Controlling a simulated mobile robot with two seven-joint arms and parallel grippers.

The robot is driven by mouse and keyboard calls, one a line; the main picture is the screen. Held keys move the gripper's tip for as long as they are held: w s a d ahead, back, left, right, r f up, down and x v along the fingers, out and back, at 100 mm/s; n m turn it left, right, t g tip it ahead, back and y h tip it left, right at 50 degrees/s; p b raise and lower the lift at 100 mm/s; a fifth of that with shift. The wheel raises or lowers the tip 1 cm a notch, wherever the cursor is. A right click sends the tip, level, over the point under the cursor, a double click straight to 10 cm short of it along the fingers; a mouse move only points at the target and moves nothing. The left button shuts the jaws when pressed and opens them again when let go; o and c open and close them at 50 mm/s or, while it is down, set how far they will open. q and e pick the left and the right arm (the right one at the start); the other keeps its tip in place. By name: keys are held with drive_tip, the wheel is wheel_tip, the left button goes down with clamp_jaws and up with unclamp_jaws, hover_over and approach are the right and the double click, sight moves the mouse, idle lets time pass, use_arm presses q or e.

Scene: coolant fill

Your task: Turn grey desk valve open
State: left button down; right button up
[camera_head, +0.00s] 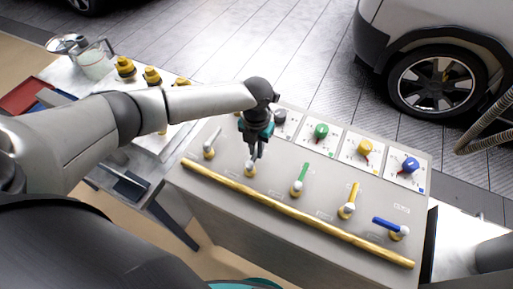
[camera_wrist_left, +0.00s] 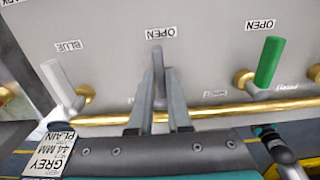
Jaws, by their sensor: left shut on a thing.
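The grey desk valve (camera_head: 250,170) is second from the left in the row of levers on the sloping desk panel (camera_head: 275,185). My left gripper (camera_head: 257,155) is over it, with its fingers pointing down. The gripper mostly hides the grey lever in the head view. In the left wrist view the grey lever (camera_wrist_left: 157,48) stands between the two fingers of my left gripper (camera_wrist_left: 159,75), which are shut on it. The lever points up the picture toward an OPEN label (camera_wrist_left: 160,33).
A white lever (camera_head: 214,138) and a green lever (camera_head: 299,178) flank the grey valve; yellow (camera_head: 351,198) and blue (camera_head: 388,226) levers stand farther right. A brass rail (camera_head: 300,216) runs along the desk's front edge. Coloured knobs (camera_head: 321,131) line the back.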

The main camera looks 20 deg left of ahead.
use_arm(q)
drive_tip(key=c, duration=0.9)
unclamp_jaws()
drive_tip(key=shift+o, duration=0.2)
wheel_tip(320, 180, up, 15)
drive_tip(key=shift+r, duration=0.15)
drive_tip(key=shift+s, duration=0.1)
